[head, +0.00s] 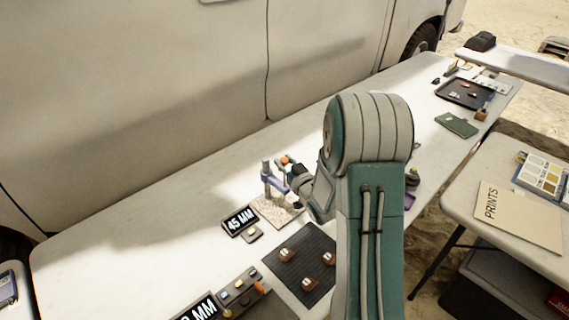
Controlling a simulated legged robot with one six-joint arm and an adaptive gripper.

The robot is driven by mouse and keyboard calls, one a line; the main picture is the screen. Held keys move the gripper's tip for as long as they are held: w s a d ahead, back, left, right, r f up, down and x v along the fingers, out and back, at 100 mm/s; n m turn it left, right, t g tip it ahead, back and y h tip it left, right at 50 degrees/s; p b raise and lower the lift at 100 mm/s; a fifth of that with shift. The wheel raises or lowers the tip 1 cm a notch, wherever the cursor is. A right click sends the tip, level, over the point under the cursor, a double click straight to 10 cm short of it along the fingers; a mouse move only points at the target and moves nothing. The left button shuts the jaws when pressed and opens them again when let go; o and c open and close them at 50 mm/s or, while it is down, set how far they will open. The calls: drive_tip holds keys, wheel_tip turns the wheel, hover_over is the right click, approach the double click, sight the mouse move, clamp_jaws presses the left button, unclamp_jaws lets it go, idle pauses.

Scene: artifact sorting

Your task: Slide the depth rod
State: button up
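The depth rod device, a grey upright rod with a blue-violet crosspiece (268,178), stands on a speckled stone-like slab (277,211) on the long white table. My gripper (287,174) is at the upper right of the device, close to the rod. An orange spot shows between or near its fingers. Whether the gripper touches the rod, or is open or shut, is too small to tell. My arm hides the area right of the slab. A black sign reading "45 MM" (240,220) stands left of the slab.
A dark ribbed mat (302,262) with several brown pieces lies in front. A second "MM" sign (199,308) and a small box with buttons (240,291) are at the lower left. A black tray (464,93) and a green book (456,125) lie at the far right. A white vehicle stands behind.

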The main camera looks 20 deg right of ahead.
drive_tip(key=o, duration=0.4)
drive_tip(key=shift+a, duration=0.1)
drive_tip(key=s+d, duration=0.1)
drive_tip(key=s, duration=1)
drive_tip(key=shift+s, duration=0.4)
drive_tip(key=shift+f, duration=0.1)
drive_tip(key=s+a+r+g+h, duration=0.2)
drive_tip(key=a+r+g+h, duration=0.2)
drive_tip(key=r+g, duration=0.4)
drive_tip(key=s+a+r+g+y, duration=0.1)
drive_tip(key=s+a+r+g, duration=0.1)
drive_tip(key=s+a, duration=0.3)
drive_tip(key=s+a+r+m+g+y, duration=0.1)
drive_tip(key=s+a, duration=0.4)
drive_tip(key=s, duration=0.7)
wheel_tip(320, 180, up, 3)
drive_tip(key=shift+s+f+g, duration=0.1)
drive_tip(key=shift+s+g, duration=0.3)
drive_tip(key=shift+g, duration=0.3)
